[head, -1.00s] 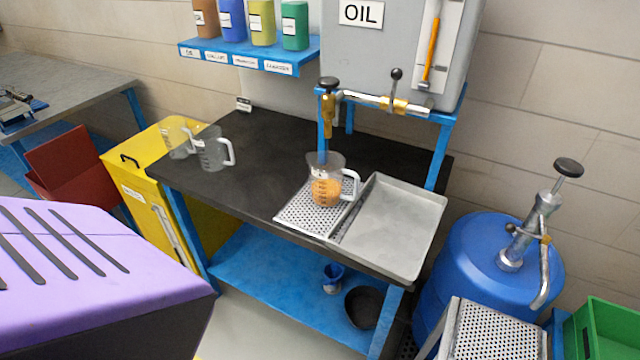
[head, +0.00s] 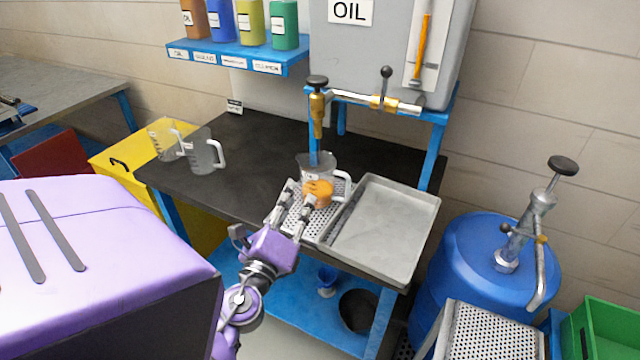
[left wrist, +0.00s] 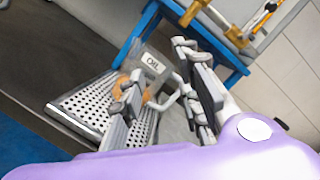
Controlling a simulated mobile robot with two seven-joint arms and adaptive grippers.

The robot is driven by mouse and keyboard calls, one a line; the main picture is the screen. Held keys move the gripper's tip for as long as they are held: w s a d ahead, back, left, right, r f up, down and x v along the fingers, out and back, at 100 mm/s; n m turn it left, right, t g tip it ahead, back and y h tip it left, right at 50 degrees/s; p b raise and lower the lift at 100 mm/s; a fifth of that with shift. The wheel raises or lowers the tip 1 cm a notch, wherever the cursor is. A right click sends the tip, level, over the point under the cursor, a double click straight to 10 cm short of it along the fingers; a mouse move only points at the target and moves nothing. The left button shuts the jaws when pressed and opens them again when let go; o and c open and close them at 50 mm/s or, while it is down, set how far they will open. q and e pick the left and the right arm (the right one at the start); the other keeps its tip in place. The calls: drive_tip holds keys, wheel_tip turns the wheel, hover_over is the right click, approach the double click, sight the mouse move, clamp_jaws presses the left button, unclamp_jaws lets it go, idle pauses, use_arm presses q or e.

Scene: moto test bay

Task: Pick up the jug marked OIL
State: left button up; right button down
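The jug marked OIL (head: 317,168) is clear, with amber liquid and a pale handle on its right side. It stands upright on the perforated drip tray under the tap. The fingers partly cover the jug. My right gripper is not in view.
A grey metal tray (head: 385,232) lies right of the drip tray (head: 277,217). The brass tap (head: 317,115) hangs above the jug. Two empty clear jugs, one of them here (head: 205,155), stand at the bench's left. A blue drum (head: 480,265) is at the right.

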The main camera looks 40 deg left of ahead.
sight(347, 186)
use_arm(q)
drive_tip(key=w+d+f+m+h, duration=0.1)
drive_tip(key=w+m+h, duration=0.1)
drive_tip(key=m, duration=0.2)
drive_tip(key=w+d+f+m+h, duration=0.1)
drive_tip(key=w+m+h, duration=0.1)
drive_tip(key=m, duration=0.3)
drive_tip(key=w+d+f+m+h, duration=0.1)
drive_tip(key=w+m+h, duration=0.1)
drive_tip(key=w+m, duration=0.1)
drive_tip(key=shift+d+m+h, duration=0.3)
drive_tip(key=shift+d+m, duration=0.05)
drive_tip(key=shift+m, duration=0.35)
drive_tip(key=shift+w+f+m, duration=0.1)
drive_tip(key=shift+w+m, duration=0.2)
drive_tip(key=w, duration=0.7)
drive_tip(key=shift+w+a+f+p, duration=0.25)
drive_tip(key=shift+p, duration=0.15)
drive_tip(key=shift+s, duration=0.1)
clamp_jaws()
